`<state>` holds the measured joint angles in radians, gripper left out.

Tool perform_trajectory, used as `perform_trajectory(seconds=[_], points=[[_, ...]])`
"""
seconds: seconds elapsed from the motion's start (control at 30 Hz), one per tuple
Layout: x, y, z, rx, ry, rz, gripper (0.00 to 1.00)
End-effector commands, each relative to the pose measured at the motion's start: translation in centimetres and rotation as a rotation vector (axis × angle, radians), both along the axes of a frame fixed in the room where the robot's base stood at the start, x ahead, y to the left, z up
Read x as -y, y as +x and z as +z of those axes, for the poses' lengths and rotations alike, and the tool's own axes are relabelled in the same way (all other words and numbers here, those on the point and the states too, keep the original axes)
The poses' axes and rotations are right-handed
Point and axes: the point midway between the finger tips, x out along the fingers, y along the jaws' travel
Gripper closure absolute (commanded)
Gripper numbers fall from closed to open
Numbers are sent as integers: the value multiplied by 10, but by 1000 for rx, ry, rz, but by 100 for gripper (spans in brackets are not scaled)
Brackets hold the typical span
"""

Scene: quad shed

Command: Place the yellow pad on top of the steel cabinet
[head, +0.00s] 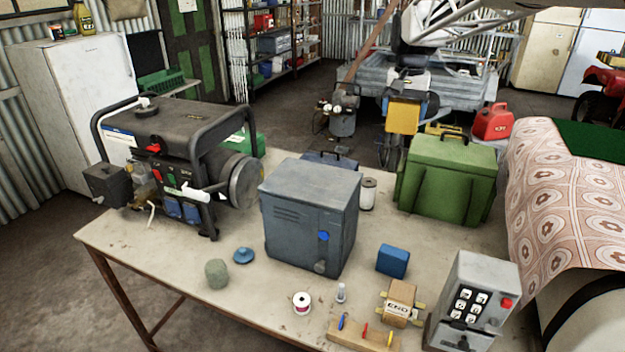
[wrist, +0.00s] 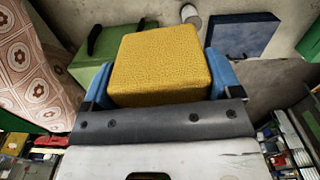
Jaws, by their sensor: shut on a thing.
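The yellow pad (head: 403,118) is a thick block held in the air at the back of the workbench, above and behind the green box. My gripper (head: 406,106) is shut on it. In the wrist view the pad (wrist: 160,62) sits between the two blue fingers, which press on its left and right sides. The steel cabinet (head: 312,218) is a blue-grey box standing upright near the middle of the bench, with side vents and a blue round mark. Its flat top is bare. The pad is apart from it, to its right and farther back. I cannot make out the cabinet in the wrist view.
A generator (head: 175,150) stands left of the cabinet. A green box (head: 447,178), a white cylinder (head: 368,194) and a dark blue case (wrist: 245,35) stand near it. A blue block (head: 392,261), a grey switch box (head: 474,300) and small items lie in front.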

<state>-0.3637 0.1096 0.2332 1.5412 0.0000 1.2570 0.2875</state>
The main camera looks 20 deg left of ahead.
Motion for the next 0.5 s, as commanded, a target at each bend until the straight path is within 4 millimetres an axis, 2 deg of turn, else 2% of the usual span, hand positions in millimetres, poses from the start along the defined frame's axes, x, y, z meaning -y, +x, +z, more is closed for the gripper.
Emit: perform_trajectory(seconds=[0.5], points=[[-26,-44,2,-1,0,585,38]])
